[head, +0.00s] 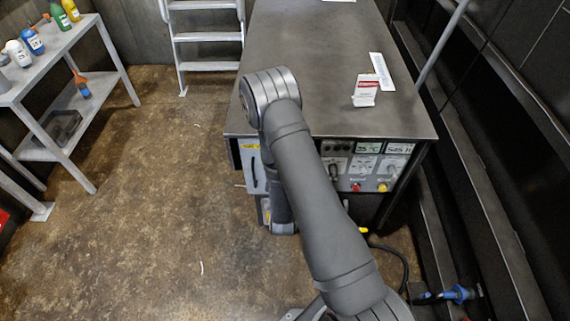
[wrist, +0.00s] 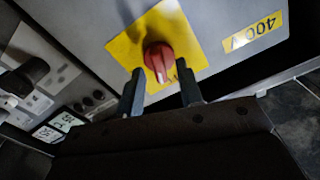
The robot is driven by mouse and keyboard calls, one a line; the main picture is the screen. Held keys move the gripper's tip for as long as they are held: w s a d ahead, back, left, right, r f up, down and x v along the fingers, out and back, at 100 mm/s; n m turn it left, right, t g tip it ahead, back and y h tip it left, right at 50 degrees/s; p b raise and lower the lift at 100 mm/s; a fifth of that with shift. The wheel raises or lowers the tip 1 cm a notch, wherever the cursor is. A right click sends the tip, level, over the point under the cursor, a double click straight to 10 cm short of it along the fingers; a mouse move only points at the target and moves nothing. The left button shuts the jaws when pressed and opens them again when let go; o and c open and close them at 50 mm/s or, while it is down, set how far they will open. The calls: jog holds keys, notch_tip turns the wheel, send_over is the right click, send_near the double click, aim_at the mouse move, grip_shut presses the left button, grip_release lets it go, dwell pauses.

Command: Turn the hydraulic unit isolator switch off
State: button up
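The isolator switch is a red rotary knob (wrist: 160,60) on a yellow plate (wrist: 188,32), in the upper middle of the wrist view. My gripper (wrist: 160,86) is open, with its two dark fingers spread just below the knob and apart from each other. The fingertips reach near the knob's lower end; whether they touch it I cannot tell. A yellow "400 V" label (wrist: 254,31) is on the grey panel to the right of the plate. In the head view my arm hides the knob and gripper at the cabinet's front left.
The cabinet (head: 310,60) has a control panel (head: 368,165) with displays, knobs and buttons right of my arm. A shelf with bottles (head: 32,40) is at left, steps (head: 207,38) behind. The floor at left is mostly clear.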

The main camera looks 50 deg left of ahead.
jog(key=shift+w+a, duration=0.15)
grip_shut()
jog(key=shift+n, duration=2)
grip_release()
